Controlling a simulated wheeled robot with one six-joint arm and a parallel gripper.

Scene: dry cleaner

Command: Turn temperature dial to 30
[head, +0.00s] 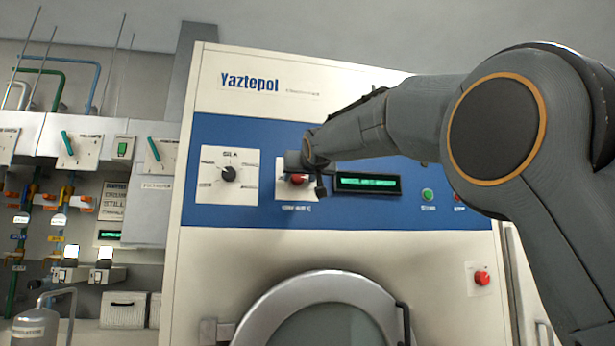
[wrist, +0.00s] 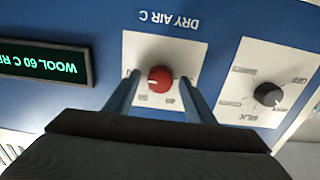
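The temperature dial is a red round knob (wrist: 159,79) on a white plate labelled "DRY AIR C", upside down in the wrist view. A pale mark shows on its lower left side there. The scale figures are too small to read surely. In the head view the red knob (head: 297,181) is partly covered by my gripper (head: 306,170). In the wrist view my gripper (wrist: 160,90) is open, with one blue-grey finger on each side of the knob. A gap shows between each finger and the knob. I cannot tell how deep the fingertips reach.
A black dial (head: 229,174) on a white plate sits left of the red knob. A green-text display (head: 367,184), reading "WOOL 60 C" in the wrist view (wrist: 45,62), sits right. A green button (head: 428,195) and a red button (head: 482,279) are farther right. The round door (head: 318,290) is below.

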